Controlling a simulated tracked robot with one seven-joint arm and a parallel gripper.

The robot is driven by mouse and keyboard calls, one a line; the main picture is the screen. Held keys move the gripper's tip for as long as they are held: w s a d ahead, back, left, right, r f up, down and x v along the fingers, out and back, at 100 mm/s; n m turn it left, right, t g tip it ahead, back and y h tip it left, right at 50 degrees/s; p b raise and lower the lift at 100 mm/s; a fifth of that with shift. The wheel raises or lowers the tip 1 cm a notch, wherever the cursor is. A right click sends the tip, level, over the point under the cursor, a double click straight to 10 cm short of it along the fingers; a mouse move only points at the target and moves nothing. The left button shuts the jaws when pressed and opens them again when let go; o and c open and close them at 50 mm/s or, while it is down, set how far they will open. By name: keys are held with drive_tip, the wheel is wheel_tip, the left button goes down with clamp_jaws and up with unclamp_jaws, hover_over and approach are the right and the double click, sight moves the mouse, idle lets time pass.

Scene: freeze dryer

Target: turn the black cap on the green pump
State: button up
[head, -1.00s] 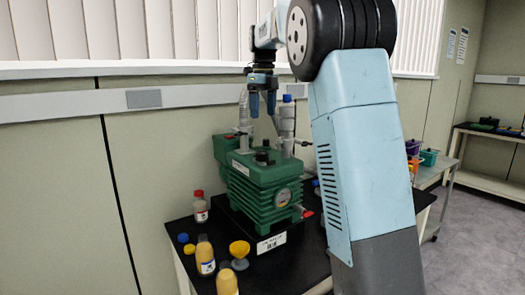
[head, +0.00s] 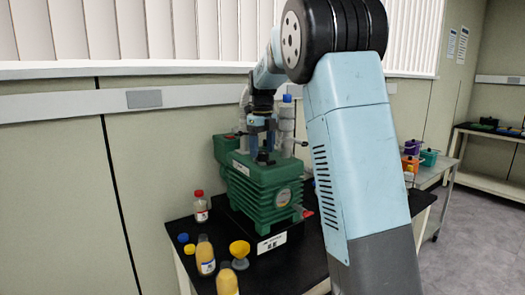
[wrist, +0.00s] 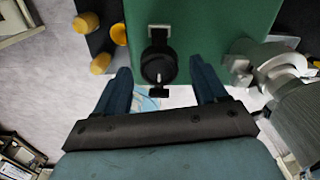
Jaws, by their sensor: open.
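The green pump (head: 262,195) stands on the black bench top, with a gauge on its front face. Its black cap (head: 263,157) sits on top of the pump. In the wrist view the round black cap (wrist: 159,68) has a pale mark on it and lies ahead of and between my fingers. My gripper (head: 262,148) is open and points down just above the cap in the head view. In the wrist view my gripper (wrist: 162,78) has one blue finger on each side of the cap, with gaps on both sides. Whether the fingertips reach down to cap height I cannot tell.
A metal fitting (wrist: 268,65) lies right of my fingers in the wrist view. Orange bottles (head: 205,255), a yellow funnel (head: 239,250) and a red-capped bottle (head: 200,207) stand left and in front.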

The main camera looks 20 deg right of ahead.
drive_tip(key=shift+f, duration=0.55)
drive_tip(key=shift+c, duration=0.4)
drive_tip(key=c, duration=1)
drive_tip(key=shift+n, duration=0.4)
